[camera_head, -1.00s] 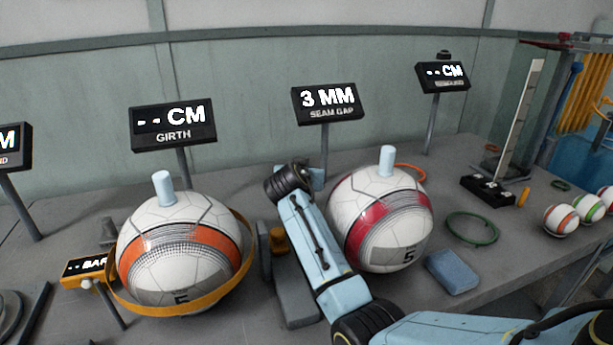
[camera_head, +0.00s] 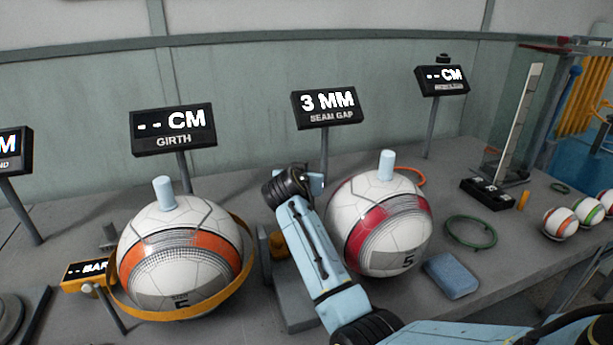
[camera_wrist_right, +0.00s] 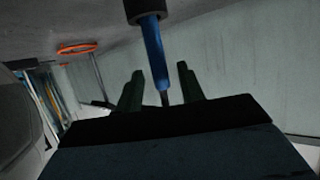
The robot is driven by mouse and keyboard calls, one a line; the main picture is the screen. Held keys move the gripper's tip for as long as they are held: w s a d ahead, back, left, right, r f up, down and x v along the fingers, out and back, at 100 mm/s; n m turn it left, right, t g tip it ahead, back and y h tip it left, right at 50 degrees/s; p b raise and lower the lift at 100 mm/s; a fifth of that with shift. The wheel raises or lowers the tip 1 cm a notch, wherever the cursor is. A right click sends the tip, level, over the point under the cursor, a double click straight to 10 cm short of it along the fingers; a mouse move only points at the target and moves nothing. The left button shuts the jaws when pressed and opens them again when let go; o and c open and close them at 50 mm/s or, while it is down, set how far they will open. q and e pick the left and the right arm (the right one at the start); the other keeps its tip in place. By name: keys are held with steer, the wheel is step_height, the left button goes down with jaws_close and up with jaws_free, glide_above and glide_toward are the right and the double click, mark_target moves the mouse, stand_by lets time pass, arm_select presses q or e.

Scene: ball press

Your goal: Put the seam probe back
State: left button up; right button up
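The seam probe (camera_wrist_right: 153,50), a blue shaft with a black upper part, hangs from the top of the right wrist view. Its thin lower end reaches down between the two dark fingers of my right gripper (camera_wrist_right: 160,88). The fingers stand apart, with visible gaps on both sides of the probe. In the head view my right wrist hides the probe and most of the gripper, beside the ball with the red band (camera_head: 380,225). The seam gap display (camera_head: 327,107) above reads 3 MM. My left gripper is not in view.
A ball with an orange band (camera_head: 180,255) sits inside a yellow hoop (camera_head: 240,275) at left. A grey block (camera_head: 297,312) with an orange knob (camera_head: 278,243) stands between the balls. A blue pad (camera_head: 452,275) and green ring (camera_head: 471,231) lie at right.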

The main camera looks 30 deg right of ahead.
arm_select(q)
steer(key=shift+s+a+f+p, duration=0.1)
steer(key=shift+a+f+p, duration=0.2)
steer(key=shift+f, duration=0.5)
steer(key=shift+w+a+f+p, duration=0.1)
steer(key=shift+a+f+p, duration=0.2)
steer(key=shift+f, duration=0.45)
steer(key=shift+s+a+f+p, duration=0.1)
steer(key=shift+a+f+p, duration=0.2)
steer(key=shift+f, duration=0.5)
arm_select(e)
steer(key=v, duration=0.6)
steer(key=shift+a, duration=0.1)
